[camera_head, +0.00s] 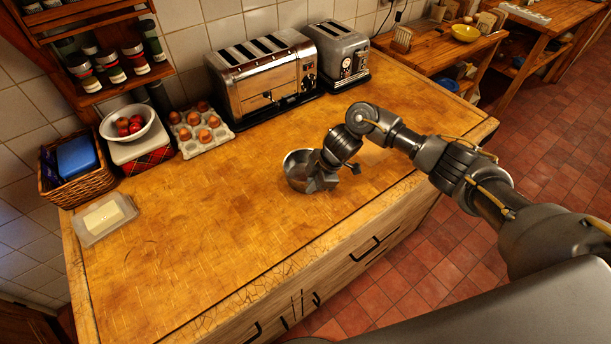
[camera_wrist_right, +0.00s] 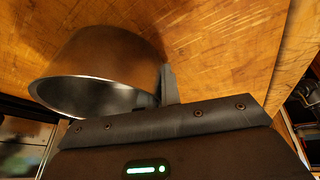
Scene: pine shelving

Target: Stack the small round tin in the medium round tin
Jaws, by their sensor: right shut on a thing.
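A round metal tin (camera_head: 296,168) is at the middle of the wooden worktop, with its open top and shiny inside showing. In the right wrist view the tin (camera_wrist_right: 105,62) shows a dark outer wall and a bright inner rim. My right gripper (camera_head: 318,184) is shut on the tin's wall at its rim, on the right side of the tin in the head view. I see only one tin and cannot tell whether it is the small or the medium one, or whether another sits inside it. My left gripper is not in view.
Two toasters (camera_head: 265,77) (camera_head: 340,54) stand along the back wall. An egg tray (camera_head: 200,132), a white bowl of red fruit (camera_head: 127,124), a wicker basket (camera_head: 75,172) and a butter dish (camera_head: 104,217) stand at the left. The front-left worktop (camera_head: 200,250) is clear.

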